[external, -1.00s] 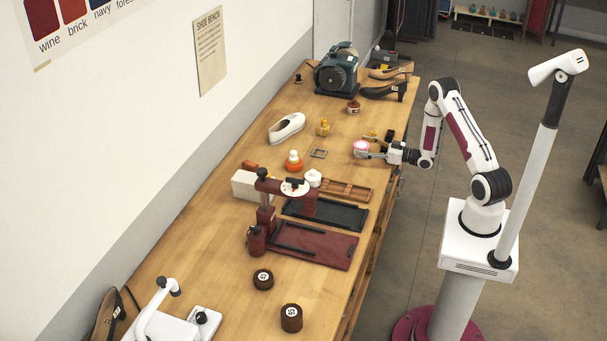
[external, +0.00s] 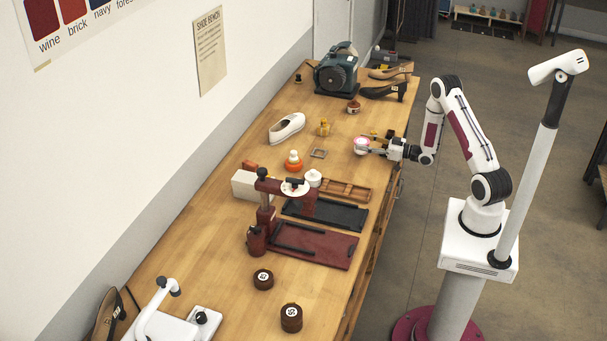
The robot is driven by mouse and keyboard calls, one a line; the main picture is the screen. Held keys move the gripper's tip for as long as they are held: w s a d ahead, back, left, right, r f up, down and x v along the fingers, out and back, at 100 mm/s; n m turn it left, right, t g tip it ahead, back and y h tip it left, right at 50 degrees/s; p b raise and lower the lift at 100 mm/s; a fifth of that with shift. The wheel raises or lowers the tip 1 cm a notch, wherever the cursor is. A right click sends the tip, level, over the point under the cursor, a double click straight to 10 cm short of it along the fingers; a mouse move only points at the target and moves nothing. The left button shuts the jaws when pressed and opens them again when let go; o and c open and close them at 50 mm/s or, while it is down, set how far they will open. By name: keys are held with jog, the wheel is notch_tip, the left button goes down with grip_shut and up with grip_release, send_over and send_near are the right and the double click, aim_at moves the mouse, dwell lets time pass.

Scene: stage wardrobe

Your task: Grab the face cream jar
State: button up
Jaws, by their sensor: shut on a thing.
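The face cream jar (external: 361,143), a small round jar with pink and white on it, is at the right side of the wooden bench. My gripper (external: 367,147) reaches in from the right, low over the bench, with its fingers around the jar. It is shut on the jar. The fingers partly cover the jar, and I cannot tell whether its base touches the bench top.
A yellow figure (external: 323,127), a white shoe (external: 287,128) and a small square frame (external: 319,153) are left of the jar. A small brown jar (external: 353,107) stands behind it. A wooden tray (external: 346,190) lies in front. Small dark and yellow items sit close behind my gripper.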

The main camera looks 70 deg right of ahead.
aim_at(369, 140)
jog(key=shift+r, duration=4.05)
